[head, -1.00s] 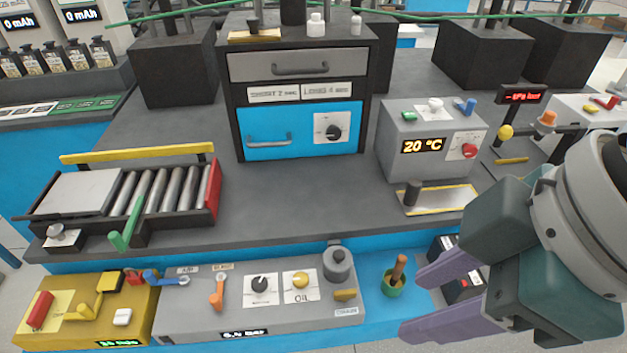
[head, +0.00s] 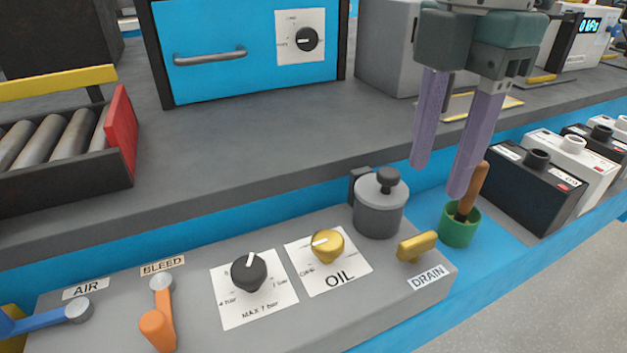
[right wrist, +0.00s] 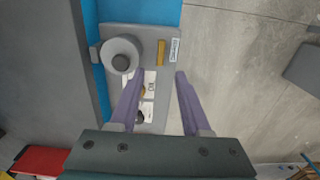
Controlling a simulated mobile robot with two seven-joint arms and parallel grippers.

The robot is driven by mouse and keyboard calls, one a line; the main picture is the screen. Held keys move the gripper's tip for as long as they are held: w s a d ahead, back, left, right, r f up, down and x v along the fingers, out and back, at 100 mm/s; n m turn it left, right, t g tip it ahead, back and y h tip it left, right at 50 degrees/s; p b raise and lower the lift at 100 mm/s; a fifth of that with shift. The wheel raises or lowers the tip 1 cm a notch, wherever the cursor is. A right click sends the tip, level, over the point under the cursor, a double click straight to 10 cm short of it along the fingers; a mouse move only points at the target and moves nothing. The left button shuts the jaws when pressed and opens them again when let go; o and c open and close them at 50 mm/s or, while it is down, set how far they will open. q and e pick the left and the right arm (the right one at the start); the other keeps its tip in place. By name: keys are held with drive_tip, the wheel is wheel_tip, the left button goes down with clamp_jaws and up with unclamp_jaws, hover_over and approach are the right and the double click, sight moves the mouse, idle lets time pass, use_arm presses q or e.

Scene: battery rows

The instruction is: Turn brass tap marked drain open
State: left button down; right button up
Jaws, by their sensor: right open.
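The brass drain tap (head: 417,246) sits at the right end of the grey panel (head: 390,290), behind a label reading DRAIN (head: 428,277). Its handle lies roughly level, slightly slanted. My right gripper (head: 440,180) points down with its two purple fingers apart and empty, above and behind the tap. In the right wrist view the tap (right wrist: 161,52) shows just beyond the open fingertips (right wrist: 160,73), between their lines. Nothing touches the tap. My left gripper is not in view.
A grey lidded pot (head: 380,208) stands left of the tap. A green cup (head: 460,228) with a brown-handled tool (head: 474,188) stands right of it. A yellow oil knob (head: 327,246) and a black knob (head: 248,272) are further left. Battery-like boxes (head: 535,185) stand at right.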

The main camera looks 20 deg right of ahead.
sight(420, 238)
wheel_tip(420, 238, down, 10)
drive_tip(key=b, duration=0.2)
drive_tip(key=shift+d+b, duration=0.1)
drive_tip(key=shift+b, duration=0.3)
drive_tip(key=shift+r, duration=0.1)
drive_tip(key=shift+c, duration=0.3)
clamp_jaws()
